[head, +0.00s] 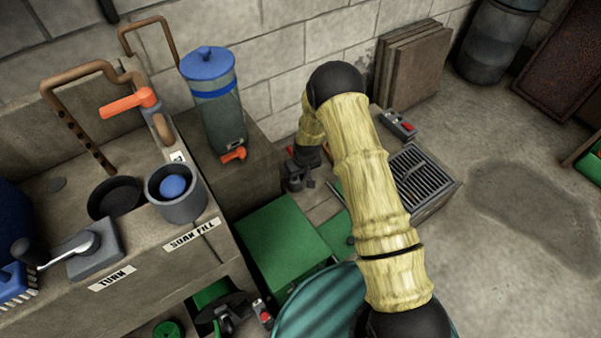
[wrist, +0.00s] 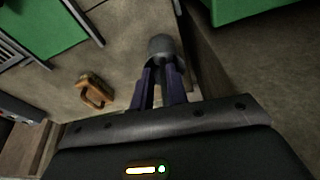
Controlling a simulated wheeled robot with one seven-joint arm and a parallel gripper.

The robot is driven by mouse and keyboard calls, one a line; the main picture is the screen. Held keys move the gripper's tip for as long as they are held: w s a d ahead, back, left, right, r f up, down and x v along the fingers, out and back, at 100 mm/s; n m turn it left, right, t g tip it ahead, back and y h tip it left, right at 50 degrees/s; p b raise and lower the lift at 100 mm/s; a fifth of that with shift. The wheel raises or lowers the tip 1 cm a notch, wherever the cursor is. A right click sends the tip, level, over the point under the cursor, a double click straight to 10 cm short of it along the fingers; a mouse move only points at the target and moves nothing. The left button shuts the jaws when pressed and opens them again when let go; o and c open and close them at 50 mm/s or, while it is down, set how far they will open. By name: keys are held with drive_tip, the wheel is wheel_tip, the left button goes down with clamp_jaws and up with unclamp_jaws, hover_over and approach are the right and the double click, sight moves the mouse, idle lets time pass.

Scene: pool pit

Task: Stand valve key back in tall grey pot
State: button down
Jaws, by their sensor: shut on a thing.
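My gripper (head: 299,181) is low over the floor, beyond the green box and beside the brown block in the head view. In the wrist view its dark fingers (wrist: 165,70) are shut on a grey, round-ended piece (wrist: 160,46). Most of that piece is hidden, so I cannot tell for certain that it is the valve key. A grey pot (head: 190,207) with a blue ball (head: 172,186) in it stands on the counter at left. A large grey cylinder (head: 496,45) stands at the back right; I cannot tell which is the task's pot.
A green box (head: 270,250) and a brown block (head: 245,170) bearing a blue-lidded canister (head: 215,110) stand left of my arm. A grated box (head: 425,175) is at right. A tan handle-like piece (wrist: 95,92) lies on the floor. The right floor is mostly clear.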

drive_tip(key=shift+d+f, duration=0.1)
drive_tip(key=c, duration=1.3)
unclamp_jaws()
drive_tip(key=shift+w+a+p+v, duration=0.1)
drive_tip(key=shift+w+p+v, duration=0.15)
drive_tip(key=shift+p+v, duration=0.95)
drive_tip(key=shift+w+a+p+v, duration=0.15)
drive_tip(key=shift+w+p+v, duration=0.1)
drive_tip(key=shift+p+v, duration=0.95)
drive_tip(key=shift+w+a+p+v, duration=0.1)
drive_tip(key=shift+w+p+v, duration=0.15)
drive_tip(key=shift+p+v, duration=0.9)
drive_tip(key=shift+s+r+b, duration=0.1)
drive_tip(key=shift+r+b, duration=0.35)
drive_tip(key=shift+r, duration=0.1)
drive_tip(key=shift+r, duration=0.1)
